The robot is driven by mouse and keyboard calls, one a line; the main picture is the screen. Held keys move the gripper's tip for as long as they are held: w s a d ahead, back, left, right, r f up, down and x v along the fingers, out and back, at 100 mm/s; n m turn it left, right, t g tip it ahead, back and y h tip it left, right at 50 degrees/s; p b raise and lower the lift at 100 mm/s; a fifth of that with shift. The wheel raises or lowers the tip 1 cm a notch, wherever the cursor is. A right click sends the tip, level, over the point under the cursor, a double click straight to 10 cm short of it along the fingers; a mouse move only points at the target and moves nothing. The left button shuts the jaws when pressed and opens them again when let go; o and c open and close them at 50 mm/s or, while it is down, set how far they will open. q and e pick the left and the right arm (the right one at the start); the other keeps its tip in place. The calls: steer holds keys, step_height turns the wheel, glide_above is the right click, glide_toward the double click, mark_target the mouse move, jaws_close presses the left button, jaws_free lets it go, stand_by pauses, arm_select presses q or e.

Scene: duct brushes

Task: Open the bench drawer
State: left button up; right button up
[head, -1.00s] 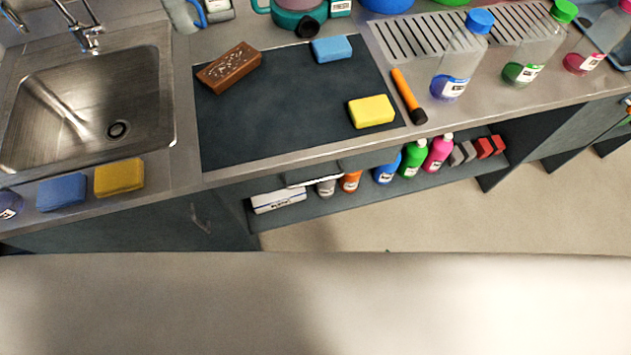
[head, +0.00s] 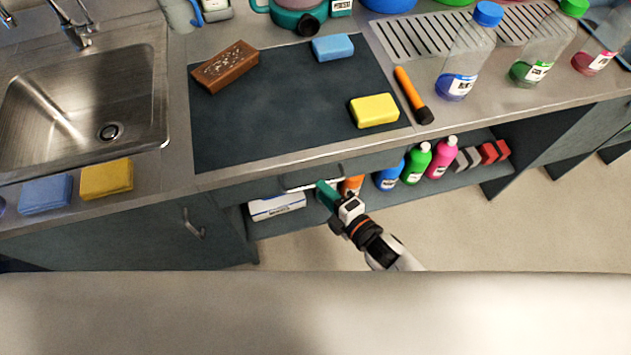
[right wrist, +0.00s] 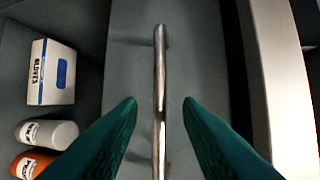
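The bench drawer (head: 262,188) is the dark front under the worktop edge, and it looks shut. Its metal bar handle (head: 300,186) runs across the front; in the right wrist view the handle (right wrist: 160,65) stands upright in the middle. My right gripper (head: 323,192) is at the right part of the handle. In the right wrist view its teal fingers (right wrist: 159,106) are open, one on each side of the bar, with a gap to it on both sides. My left gripper is not in view.
A shelf below holds a gloves box (head: 277,206), an orange bottle (head: 352,185) and other bottles close to the gripper. A cupboard door with a handle (head: 193,224) is at left. The sink (head: 75,95) and sponges are above. The floor in front is clear.

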steer(key=shift+x, duration=2.1)
steer(key=shift+c, duration=0.4)
jaws_close()
